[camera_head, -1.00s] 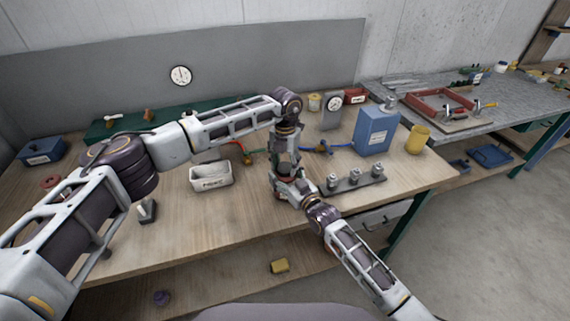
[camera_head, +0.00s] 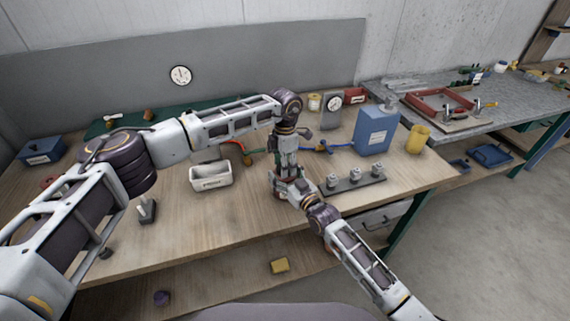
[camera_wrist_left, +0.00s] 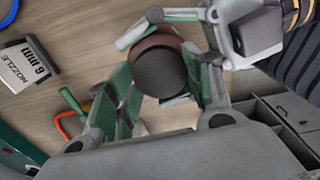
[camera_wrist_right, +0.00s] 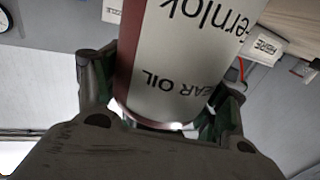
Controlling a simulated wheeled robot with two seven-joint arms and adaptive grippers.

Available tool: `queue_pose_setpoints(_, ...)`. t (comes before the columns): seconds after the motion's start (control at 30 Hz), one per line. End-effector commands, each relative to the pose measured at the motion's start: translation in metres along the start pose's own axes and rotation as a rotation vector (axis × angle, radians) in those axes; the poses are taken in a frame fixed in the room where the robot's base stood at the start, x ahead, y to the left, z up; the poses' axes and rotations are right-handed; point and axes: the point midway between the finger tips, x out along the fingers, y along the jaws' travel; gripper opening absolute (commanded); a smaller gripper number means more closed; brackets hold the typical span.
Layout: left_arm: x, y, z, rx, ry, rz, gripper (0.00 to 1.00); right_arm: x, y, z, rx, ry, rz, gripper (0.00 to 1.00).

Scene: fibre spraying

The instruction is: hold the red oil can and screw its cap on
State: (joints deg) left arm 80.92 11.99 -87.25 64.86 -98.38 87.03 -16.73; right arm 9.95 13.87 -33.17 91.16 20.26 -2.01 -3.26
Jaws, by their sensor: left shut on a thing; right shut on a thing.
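The oil can (camera_wrist_right: 180,60) is white and dark red with "GEAR OIL" lettering, and fills the middle of the right wrist view. My right gripper (camera_head: 285,183) is shut around it and holds it above the bench's front. My left gripper (camera_head: 287,160) points down from directly above the can. In the left wrist view, a dark round cap (camera_wrist_left: 160,73) with a reddish-brown edge around it sits between the left fingers, which are shut on it. The can is mostly hidden by the grippers in the head view. How the cap sits on the can's neck is hidden.
A white bin (camera_head: 210,177) stands left of the grippers. A dark rack with several metal fittings (camera_head: 353,180) is close on the right. A blue container (camera_head: 374,130) and yellow cup (camera_head: 417,139) stand farther right.

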Motion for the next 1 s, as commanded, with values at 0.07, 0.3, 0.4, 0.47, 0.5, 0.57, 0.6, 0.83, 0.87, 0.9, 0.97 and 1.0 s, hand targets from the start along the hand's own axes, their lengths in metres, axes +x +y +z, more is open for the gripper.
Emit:
queue_pose_setpoints(0.07, -0.0002, 0.0013, -0.0006, 0.034, 0.000, 0.002, 0.22, 0.0000, -0.0002, -0.0003, 0.000, 0.001, 0.000, 0.05)
queue_pose_setpoints(0.3, -0.0002, 0.0014, -0.0006, 0.060, 0.000, 0.002, 0.22, -0.0001, -0.0003, -0.0003, 0.000, 0.001, 0.000, 0.05)
queue_pose_setpoints(0.4, -0.0002, 0.0015, -0.0006, 0.059, 0.000, 0.003, 0.22, -0.0001, -0.0003, -0.0003, 0.000, 0.001, 0.000, 0.05)
queue_pose_setpoints(0.47, -0.0002, 0.0016, -0.0006, 0.058, 0.000, 0.003, 0.54, -0.0001, -0.0003, -0.0003, 0.000, 0.001, 0.000, 0.05)
queue_pose_setpoints(0.5, -0.0003, 0.0016, -0.0006, 0.058, 0.000, 0.003, 0.59, -0.0001, -0.0003, -0.0003, 0.000, 0.001, 0.000, 0.05)
queue_pose_setpoints(0.57, -0.0003, 0.0014, -0.0005, 0.058, 0.000, 0.003, 0.66, -0.0001, -0.0003, -0.0003, 0.000, 0.001, 0.000, 0.05)
queue_pose_setpoints(0.6, -0.0003, 0.0013, -0.0005, 0.058, 0.000, 0.002, 0.72, -0.0001, -0.0003, -0.0003, 0.000, 0.001, 0.000, 0.05)
queue_pose_setpoints(0.83, -0.0002, 0.0006, -0.0002, 0.058, 0.000, 0.001, 0.73, 0.0000, -0.0002, -0.0003, 0.000, 0.001, 0.000, 0.05)
queue_pose_setpoints(0.87, -0.0001, 0.0006, -0.0002, 0.058, 0.000, 0.001, 0.73, 0.0000, -0.0002, -0.0002, 0.000, 0.001, 0.000, 0.05)
queue_pose_setpoints(0.9, -0.0002, 0.0005, -0.0001, 0.058, 0.000, 0.001, 0.73, 0.0000, -0.0002, -0.0002, 0.000, 0.001, 0.000, 0.05)
queue_pose_setpoints(0.97, -0.0011, 0.0005, -0.0001, 0.058, 0.000, 0.001, 0.73, 0.0000, -0.0002, -0.0002, 0.000, 0.001, 0.000, 0.05)
queue_pose_setpoints(1.0, -0.0024, 0.0006, 0.0000, 0.058, -0.001, 0.001, 0.73, 0.0000, -0.0002, -0.0002, 0.000, 0.001, 0.000, 0.05)
